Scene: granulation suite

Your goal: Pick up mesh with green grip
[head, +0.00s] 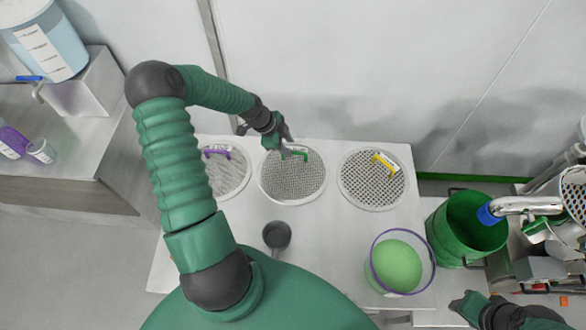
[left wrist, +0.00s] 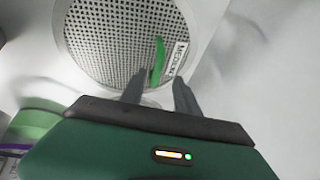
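Three round meshes lie in a row on the white table. The middle mesh (head: 290,184) has a green grip (head: 298,153) near its far edge. In the left wrist view the mesh (left wrist: 105,45) shows its green grip (left wrist: 158,60) beside a printed label. My left gripper (head: 284,150) is at the far edge of this mesh, just left of the green grip. In the left wrist view its two fingers (left wrist: 158,88) are apart, with the grip ahead of and between them; contact is not clear. My right gripper (head: 466,305) is at the lower right, its fingers unclear.
The purple-grip mesh (head: 222,172) is on the left and the yellow-grip mesh (head: 372,184) on the right. A grey scoop or cup (head: 277,236), a clear container with green contents (head: 396,266) and a green bucket (head: 462,222) stand nearby. A wall runs behind the table.

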